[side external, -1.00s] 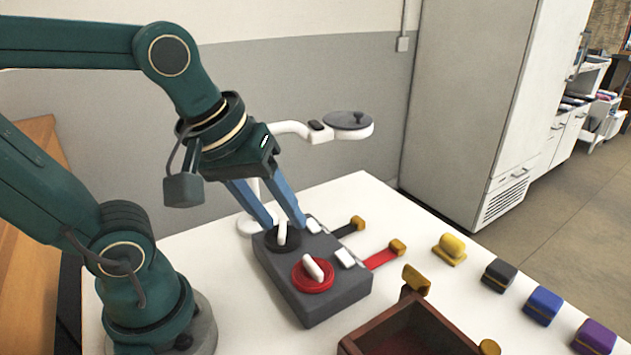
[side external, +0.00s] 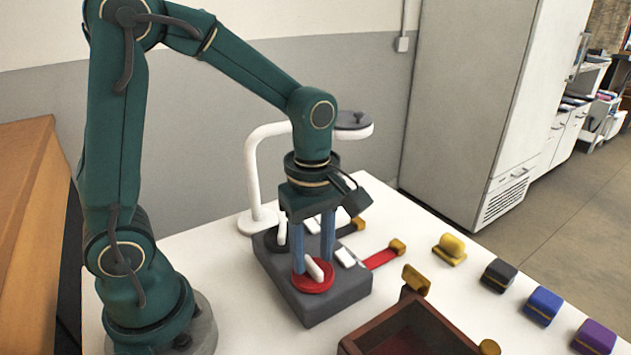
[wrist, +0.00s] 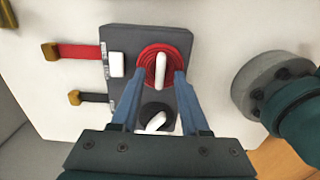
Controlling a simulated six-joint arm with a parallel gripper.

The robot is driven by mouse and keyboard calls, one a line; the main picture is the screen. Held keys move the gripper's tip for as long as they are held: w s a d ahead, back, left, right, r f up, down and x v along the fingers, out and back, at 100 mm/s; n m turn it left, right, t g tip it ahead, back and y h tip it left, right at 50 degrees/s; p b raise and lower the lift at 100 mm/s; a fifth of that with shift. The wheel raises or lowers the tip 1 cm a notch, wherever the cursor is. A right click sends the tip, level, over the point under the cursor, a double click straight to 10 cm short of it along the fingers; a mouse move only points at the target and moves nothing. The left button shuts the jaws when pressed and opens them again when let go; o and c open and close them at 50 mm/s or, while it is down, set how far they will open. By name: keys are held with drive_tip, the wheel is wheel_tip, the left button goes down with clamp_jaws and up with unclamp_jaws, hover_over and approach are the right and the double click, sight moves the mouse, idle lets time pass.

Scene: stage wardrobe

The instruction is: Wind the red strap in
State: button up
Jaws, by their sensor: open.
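The grey winder box (side external: 337,306) sits on the white table with a red dial (side external: 311,283) and a black dial, each with a white handle. The red strap (side external: 380,259) extends out of the box's right side to a yellow end clip (side external: 398,247); it also shows in the wrist view (wrist: 78,52). A shorter black strap (side external: 346,231) lies beside it. My gripper (side external: 313,262) points down over the red dial. In the wrist view its blue fingers (wrist: 156,78) are open, either side of the white handle (wrist: 160,69) of the red dial. The black dial (wrist: 156,116) lies nearer the gripper body.
A brown open box (side external: 420,318) stands at the front right. Yellow, grey, blue and purple blocks (side external: 543,306) line the right table edge. A white stand (side external: 257,177) with a round head rises behind my gripper.

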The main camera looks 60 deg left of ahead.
drive_tip(key=shift+f, duration=0.75)
clamp_jaws()
